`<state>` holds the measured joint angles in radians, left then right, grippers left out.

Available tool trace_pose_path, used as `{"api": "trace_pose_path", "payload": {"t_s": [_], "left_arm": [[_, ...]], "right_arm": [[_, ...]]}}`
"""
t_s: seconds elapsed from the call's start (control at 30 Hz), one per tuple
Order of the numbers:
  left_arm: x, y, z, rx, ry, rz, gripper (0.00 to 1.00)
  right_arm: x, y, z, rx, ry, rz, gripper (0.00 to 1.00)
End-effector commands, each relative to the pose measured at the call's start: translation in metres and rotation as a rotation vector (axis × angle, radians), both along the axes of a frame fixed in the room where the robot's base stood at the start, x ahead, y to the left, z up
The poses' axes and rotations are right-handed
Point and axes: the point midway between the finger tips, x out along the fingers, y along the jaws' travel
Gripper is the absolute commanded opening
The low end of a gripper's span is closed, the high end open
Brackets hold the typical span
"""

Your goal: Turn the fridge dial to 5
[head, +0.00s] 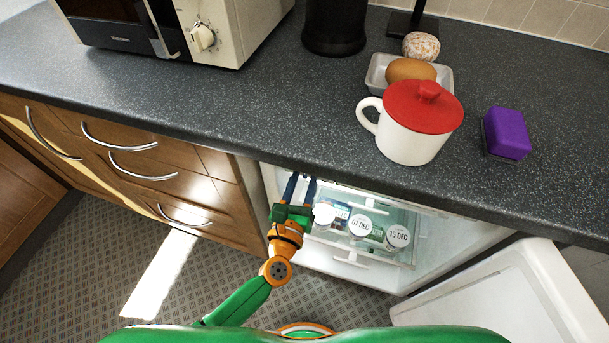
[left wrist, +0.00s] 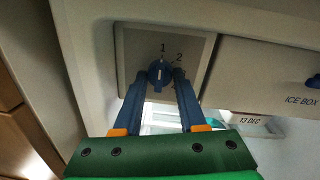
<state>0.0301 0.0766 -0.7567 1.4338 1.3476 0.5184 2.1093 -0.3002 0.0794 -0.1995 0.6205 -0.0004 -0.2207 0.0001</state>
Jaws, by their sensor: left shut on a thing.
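The fridge dial (left wrist: 160,74) is a small blue knob on a grey panel (left wrist: 132,40) with numbers around it, shown in the left wrist view. A white mark on the knob is partly visible. The numbers 1 and 2 show at its top and upper right; others are hidden or hard to read. My left gripper (left wrist: 160,80) has its two blue fingers on either side of the knob and is shut on it. In the head view my left gripper (head: 300,180) reaches into the open fridge (head: 270,185) under the worktop, and the dial is hidden there. My right gripper is not in view.
The fridge door (head: 500,300) stands open at the lower right. Dated items (head: 360,227) sit on the fridge shelf. An ice box (left wrist: 285,80) is right of the dial. A lidded mug (head: 410,145), purple sponge (head: 507,133) and microwave (head: 130,30) stand on the worktop (head: 260,110).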

Motion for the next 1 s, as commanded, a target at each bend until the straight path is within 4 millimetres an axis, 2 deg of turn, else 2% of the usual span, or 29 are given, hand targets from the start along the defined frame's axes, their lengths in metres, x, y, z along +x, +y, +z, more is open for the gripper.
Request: {"api": "trace_pose_path", "payload": {"t_s": [0.27, 0.43, 1.0], "left_arm": [[0.000, 0.000, -0.001, 0.029, -0.008, 0.000, 0.00], [0.000, 0.000, -0.001, 0.111, -0.036, 0.000, 0.00], [0.000, 0.001, -0.002, 0.606, -0.196, 0.001, 0.00]], "right_arm": [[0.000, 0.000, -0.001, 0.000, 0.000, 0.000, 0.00], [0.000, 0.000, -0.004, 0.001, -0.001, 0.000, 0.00], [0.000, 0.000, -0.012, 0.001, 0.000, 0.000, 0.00]]}}
